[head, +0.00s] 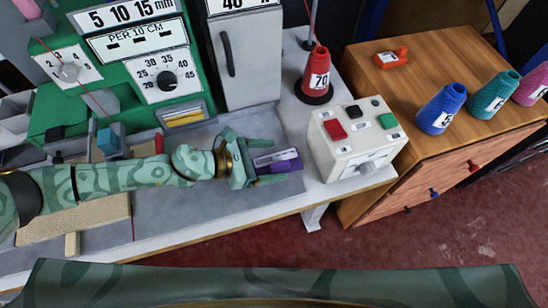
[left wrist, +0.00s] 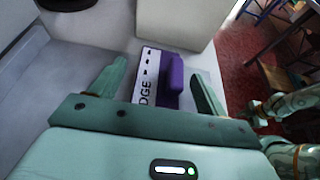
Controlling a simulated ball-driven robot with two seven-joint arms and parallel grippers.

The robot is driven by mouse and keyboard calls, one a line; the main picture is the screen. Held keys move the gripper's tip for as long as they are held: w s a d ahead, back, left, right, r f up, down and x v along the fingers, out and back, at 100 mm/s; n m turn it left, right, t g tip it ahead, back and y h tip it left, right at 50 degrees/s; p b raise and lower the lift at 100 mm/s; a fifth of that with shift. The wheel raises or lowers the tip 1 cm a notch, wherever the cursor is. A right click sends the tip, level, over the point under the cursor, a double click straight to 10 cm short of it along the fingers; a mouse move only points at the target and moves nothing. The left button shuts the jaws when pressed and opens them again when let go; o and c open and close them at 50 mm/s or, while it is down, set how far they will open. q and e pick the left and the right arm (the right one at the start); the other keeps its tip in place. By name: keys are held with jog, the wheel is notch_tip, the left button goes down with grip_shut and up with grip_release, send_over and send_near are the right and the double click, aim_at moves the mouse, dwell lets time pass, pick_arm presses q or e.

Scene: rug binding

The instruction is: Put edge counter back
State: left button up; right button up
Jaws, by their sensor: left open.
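The edge counter, a purple body (head: 288,166) with a white label strip, lies on the grey work surface (head: 215,195) near its right end. In the left wrist view its purple part (left wrist: 173,82) and the label ending in "DGE" show between my fingers. My left gripper (head: 275,160) is open, one finger on either side of the counter, with gaps visible beside it in the left wrist view (left wrist: 160,72). My right gripper (left wrist: 256,108) appears small at the right of the left wrist view; its jaw state is unclear.
A white button box (head: 353,138) stands just right of the counter, and a red "70" cone (head: 319,75) behind it. The green machine (head: 110,70) is at the back left. A wooden cabinet (head: 440,75) with cones stands right. Red floor lies in front.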

pick_arm(q)
jog(key=v, duration=1)
jog(key=shift+s+a+r+p, duration=0.1)
jog(key=shift+a+r+p, duration=0.1)
jog(key=shift+a+p, duration=0.15)
